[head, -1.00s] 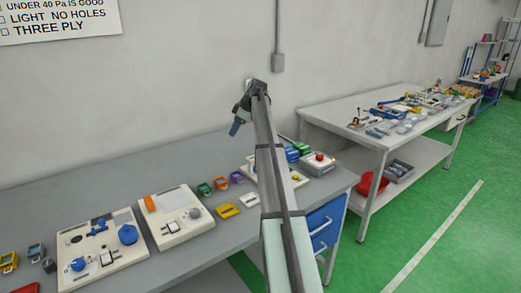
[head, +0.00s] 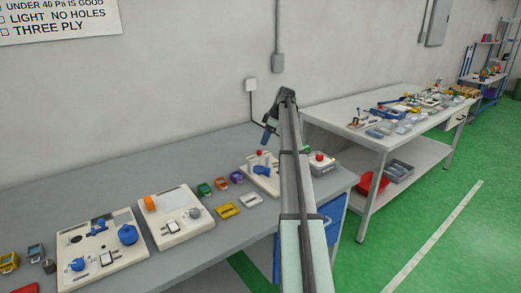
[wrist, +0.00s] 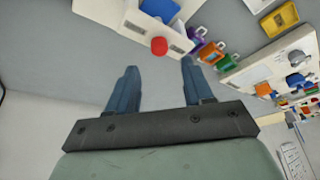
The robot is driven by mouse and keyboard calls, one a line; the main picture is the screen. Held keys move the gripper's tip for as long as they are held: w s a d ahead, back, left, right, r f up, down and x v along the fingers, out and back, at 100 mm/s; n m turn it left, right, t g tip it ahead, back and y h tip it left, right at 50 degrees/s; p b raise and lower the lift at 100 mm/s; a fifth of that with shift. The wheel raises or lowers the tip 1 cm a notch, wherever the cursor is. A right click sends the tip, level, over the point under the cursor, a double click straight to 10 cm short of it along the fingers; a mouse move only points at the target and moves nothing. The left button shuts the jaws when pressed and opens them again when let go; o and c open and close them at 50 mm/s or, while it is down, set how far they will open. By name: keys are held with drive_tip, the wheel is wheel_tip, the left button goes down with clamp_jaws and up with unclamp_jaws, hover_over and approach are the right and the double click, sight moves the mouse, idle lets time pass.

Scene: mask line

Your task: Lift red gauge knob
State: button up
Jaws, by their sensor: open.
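A small red knob (head: 258,152) stands at the back of a white board (head: 251,177) with a blue part (head: 263,170), on the grey bench. In the wrist view a red knob (wrist: 159,46) shows near the edge of a white board with a blue part, just beyond the gap between my fingers. My gripper (wrist: 160,68) is open and empty, with its two blue fingers apart. In the head view my gripper (head: 265,141) hangs above the back of that board, and my arm hides part of the bench behind it.
A grey box with a red top (head: 319,157) stands to the right of my arm. Small purple (head: 236,177), green (head: 204,189) and yellow (head: 223,210) pieces lie left of the board. Two larger white boards (head: 100,263) lie further left. The wall is close behind.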

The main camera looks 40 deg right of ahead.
sight(260, 151)
drive_tip(key=x, duration=0.6)
drive_tip(key=shift+w+a+f, duration=0.1)
drive_tip(key=shift+f, duration=0.15)
drive_tip(key=shift+c, duration=0.5)
clamp_jaws()
drive_tip(key=shift+r, duration=0.1)
